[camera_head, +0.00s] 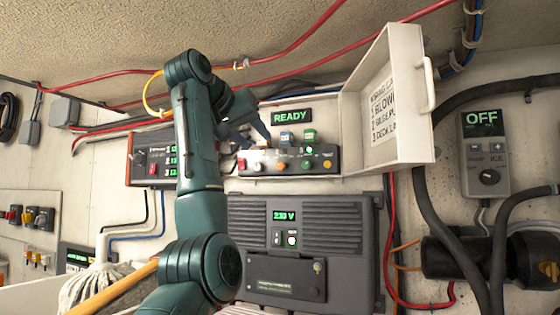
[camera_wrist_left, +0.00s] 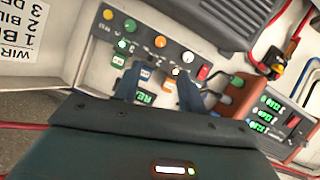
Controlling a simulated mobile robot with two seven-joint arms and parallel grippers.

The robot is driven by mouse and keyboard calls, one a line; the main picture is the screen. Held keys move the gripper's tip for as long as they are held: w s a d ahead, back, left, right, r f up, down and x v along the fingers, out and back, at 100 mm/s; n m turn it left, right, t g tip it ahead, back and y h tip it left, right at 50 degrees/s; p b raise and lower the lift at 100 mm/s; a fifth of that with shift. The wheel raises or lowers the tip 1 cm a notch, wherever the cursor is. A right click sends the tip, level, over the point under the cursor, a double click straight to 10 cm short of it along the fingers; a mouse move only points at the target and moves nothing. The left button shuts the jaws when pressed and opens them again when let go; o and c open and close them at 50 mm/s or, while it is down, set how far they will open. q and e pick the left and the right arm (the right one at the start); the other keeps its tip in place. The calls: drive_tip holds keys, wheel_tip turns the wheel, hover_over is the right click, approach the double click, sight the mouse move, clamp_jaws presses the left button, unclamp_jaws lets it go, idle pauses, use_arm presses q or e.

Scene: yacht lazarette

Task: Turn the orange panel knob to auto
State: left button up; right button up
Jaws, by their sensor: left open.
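The orange knob (camera_head: 282,166) sits in the middle of a dark strip of knobs inside an open white box. It also shows in the left wrist view (camera_wrist_left: 160,41), beyond the fingertips. Its pointer setting is too small to read. My left gripper (camera_head: 253,141) is open at the upper left of the strip. In the left wrist view its two blue fingers (camera_wrist_left: 158,76) are apart and pointed toward the strip, with the orange knob ahead of the gap. I see no contact with the knob. My right gripper is not in view.
A green knob (camera_head: 305,166), a yellow knob (camera_head: 327,165) and a red switch (camera_head: 242,164) share the strip. A READY display (camera_head: 291,116) is above. The open box lid (camera_head: 390,105) juts out at the right. A grey unit (camera_head: 300,210) is below.

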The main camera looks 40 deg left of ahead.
sight(279, 163)
use_arm(q)
drive_tip(key=p+x, duration=0.3)
drive_tip(key=x, duration=0.8)
drive_tip(key=shift+w+f, duration=0.2)
drive_tip(key=shift+w, duration=0.1)
drive_tip(key=shift+c, duration=0.2)
clamp_jaws()
